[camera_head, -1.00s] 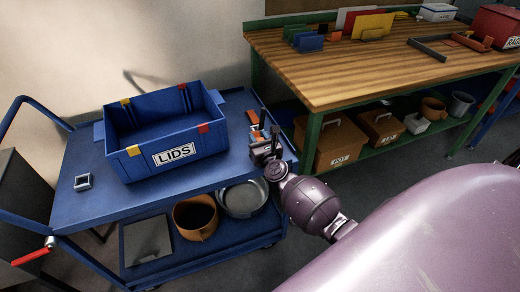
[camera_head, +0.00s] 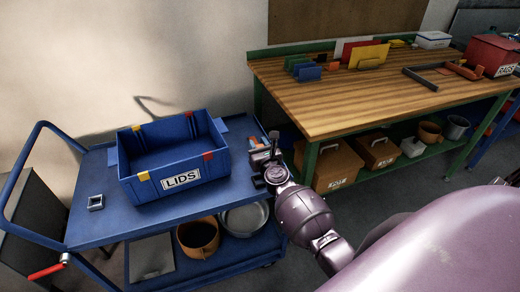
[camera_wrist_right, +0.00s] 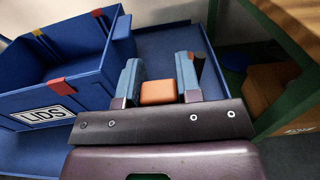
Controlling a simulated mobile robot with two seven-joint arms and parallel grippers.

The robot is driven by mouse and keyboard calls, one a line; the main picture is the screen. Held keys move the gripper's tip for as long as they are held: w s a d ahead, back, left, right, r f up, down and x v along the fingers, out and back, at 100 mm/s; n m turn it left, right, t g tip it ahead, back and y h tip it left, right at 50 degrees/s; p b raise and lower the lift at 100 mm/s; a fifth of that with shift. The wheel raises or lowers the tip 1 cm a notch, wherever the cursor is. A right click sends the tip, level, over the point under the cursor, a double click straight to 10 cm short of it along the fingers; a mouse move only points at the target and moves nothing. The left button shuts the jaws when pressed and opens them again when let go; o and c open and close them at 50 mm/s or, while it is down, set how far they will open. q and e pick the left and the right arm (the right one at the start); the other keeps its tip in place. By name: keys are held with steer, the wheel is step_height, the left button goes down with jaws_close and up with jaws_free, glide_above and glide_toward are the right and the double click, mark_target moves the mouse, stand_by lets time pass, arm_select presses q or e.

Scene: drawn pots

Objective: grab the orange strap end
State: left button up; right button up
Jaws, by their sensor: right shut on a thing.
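An orange strap end (camera_wrist_right: 158,92) shows as a small orange block between the two fingers of my right gripper (camera_wrist_right: 159,76) in the right wrist view. The fingers are shut on it, one at each side. In the head view my right gripper (camera_head: 263,152) is over the right end of the blue cart's top, just right of the blue bin. A little orange shows there beside the fingers, and the gripper hides most of the strap. Another orange-topped dark piece (camera_wrist_right: 198,58) stands by the right finger in the wrist view. My left gripper is not in view.
The blue bin marked LIDS (camera_head: 125,165) stands on the cart's top (camera_head: 110,225), close left of my right gripper. A small grey square piece (camera_head: 96,203) lies at the left. The wooden workbench (camera_head: 320,105) is close behind and to the right.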

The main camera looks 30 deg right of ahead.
step_height(320, 180, up, 10)
steer(key=p, duration=0.4)
stand_by(0.3)
